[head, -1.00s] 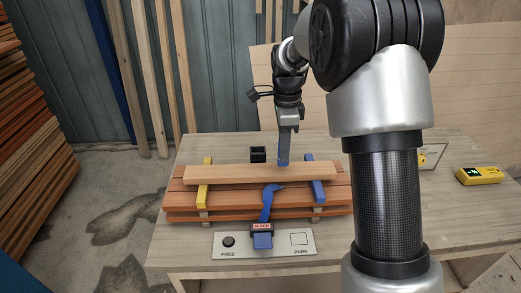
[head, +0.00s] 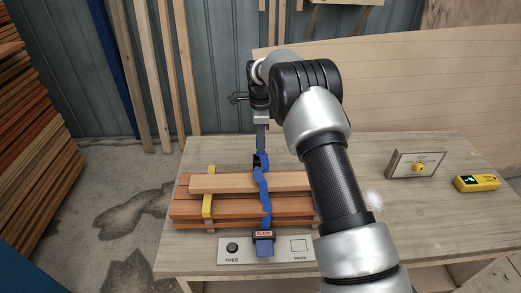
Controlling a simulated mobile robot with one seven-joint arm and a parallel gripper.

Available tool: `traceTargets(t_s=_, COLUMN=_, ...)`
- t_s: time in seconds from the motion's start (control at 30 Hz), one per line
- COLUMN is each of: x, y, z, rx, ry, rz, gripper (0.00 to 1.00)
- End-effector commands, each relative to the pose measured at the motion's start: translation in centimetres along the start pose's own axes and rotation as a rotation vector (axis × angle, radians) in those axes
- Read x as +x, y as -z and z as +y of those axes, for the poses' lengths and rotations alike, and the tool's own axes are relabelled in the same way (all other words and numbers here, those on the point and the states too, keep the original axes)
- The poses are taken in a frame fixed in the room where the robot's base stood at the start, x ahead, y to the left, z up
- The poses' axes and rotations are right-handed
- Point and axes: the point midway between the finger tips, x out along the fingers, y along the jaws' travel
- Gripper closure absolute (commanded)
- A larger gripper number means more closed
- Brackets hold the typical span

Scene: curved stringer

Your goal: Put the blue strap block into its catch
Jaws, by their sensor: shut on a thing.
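My gripper (head: 261,147) points down behind the timber stack, shut on the blue strap block, which is small and mostly hidden here. The black catch (head: 262,159) is right at the fingertips, at the back of the stack. I cannot tell whether the block is inside the catch or just above it.
The timber stack (head: 225,184) has a yellow band (head: 209,192) on its left. A panel (head: 236,257) marked FREE and PARK lies in front. A yellow device (head: 477,183) and a box with a yellow knob (head: 417,164) are at right. My arm hides the stack's right end.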

Motion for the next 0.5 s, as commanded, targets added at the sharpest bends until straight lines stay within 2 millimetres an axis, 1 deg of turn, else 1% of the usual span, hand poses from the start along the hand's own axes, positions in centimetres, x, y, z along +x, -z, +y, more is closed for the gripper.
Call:
traceTargets(t_s=0.2, x=2.8, y=0.0, z=0.1, rx=0.001, ry=-0.003, rz=0.000, gripper=1.00)
traceTargets(t_s=0.27, x=3.4, y=0.0, z=0.1, rx=0.001, ry=-0.002, rz=-0.001, gripper=1.00)
traceTargets(t_s=0.5, x=3.6, y=0.0, z=0.0, rx=0.000, ry=0.001, rz=-0.001, gripper=1.00)
